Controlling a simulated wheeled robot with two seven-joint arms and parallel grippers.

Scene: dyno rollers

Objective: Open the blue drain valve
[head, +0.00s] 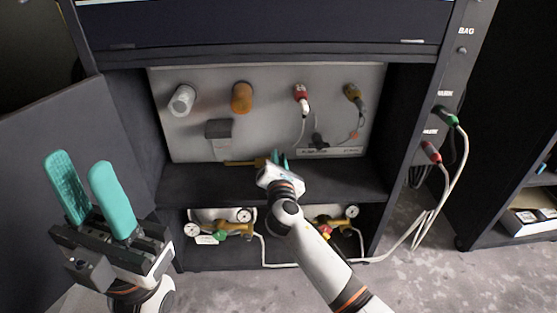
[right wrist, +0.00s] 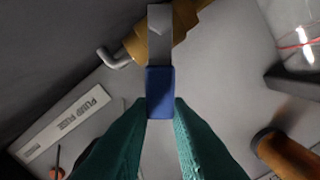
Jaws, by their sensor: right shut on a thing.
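The drain valve has a brass body (right wrist: 184,18) with a flat grey lever (right wrist: 160,35) that ends in a blue grip (right wrist: 160,88). In the right wrist view the lever points straight down from the body, at a slant to its length. My right gripper (head: 278,158) is shut on the blue grip, with a teal finger on each side. In the head view the brass pipe (head: 244,163) shows at the panel's lower edge, and my gripper hides the lever. My left gripper (head: 79,161) is open and empty at the left, fingers pointing up, away from the valve.
The back panel (head: 205,145) carries a silver cylinder (head: 182,100), an orange cylinder (head: 242,97) and two plugged connectors. Gauges with brass valves (head: 243,216) sit below the shelf (head: 345,180). White hoses hang at the right. An open door (head: 60,190) stands at the left.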

